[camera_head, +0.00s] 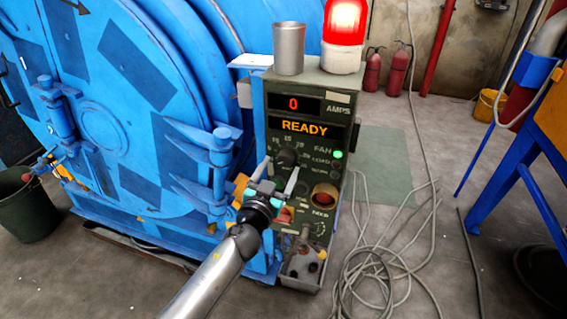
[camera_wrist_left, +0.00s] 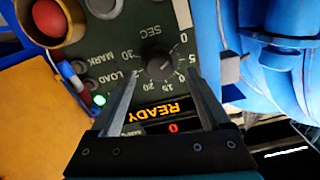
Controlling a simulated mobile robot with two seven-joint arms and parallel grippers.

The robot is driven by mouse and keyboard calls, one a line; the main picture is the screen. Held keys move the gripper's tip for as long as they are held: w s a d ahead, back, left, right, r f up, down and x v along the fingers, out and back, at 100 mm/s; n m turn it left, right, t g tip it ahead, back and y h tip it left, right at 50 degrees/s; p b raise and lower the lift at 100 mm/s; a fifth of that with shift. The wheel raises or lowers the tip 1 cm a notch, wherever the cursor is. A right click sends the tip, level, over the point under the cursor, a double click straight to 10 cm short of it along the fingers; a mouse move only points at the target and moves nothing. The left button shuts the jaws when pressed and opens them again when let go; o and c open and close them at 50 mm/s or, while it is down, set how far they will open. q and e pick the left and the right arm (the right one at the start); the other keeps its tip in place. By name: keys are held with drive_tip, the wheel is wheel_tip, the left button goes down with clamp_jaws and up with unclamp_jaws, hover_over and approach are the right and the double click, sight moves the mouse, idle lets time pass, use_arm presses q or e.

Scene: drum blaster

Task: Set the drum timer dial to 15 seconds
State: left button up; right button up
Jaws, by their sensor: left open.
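The timer dial is a dark round knob (camera_head: 287,157) on the upright green control panel, below the display. In the left wrist view the dial (camera_wrist_left: 162,66) shows with numbers around it and SEC lettering beside it. Its exact setting is hard to read. My left gripper (camera_head: 279,166) is in front of the panel at the dial. In the left wrist view its open fingers (camera_wrist_left: 163,73) stand on either side of the dial, with gaps visible; contact is not clear. The display (camera_head: 304,127) reads READY, with a red 0 above. My right gripper is not in view.
A lit red beacon (camera_head: 344,35) and a metal cup (camera_head: 289,48) stand on the box. A big blue drum (camera_head: 100,90) is at left. The panel has a red button (camera_wrist_left: 48,18) in a yellow ring. Loose cables (camera_head: 375,262) lie on the floor at right.

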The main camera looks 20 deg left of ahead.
sight(284, 161)
use_arm(q)
drive_tip(key=shift+w+d, duration=0.1)
drive_tip(key=shift+w, duration=1.65)
clamp_jaws()
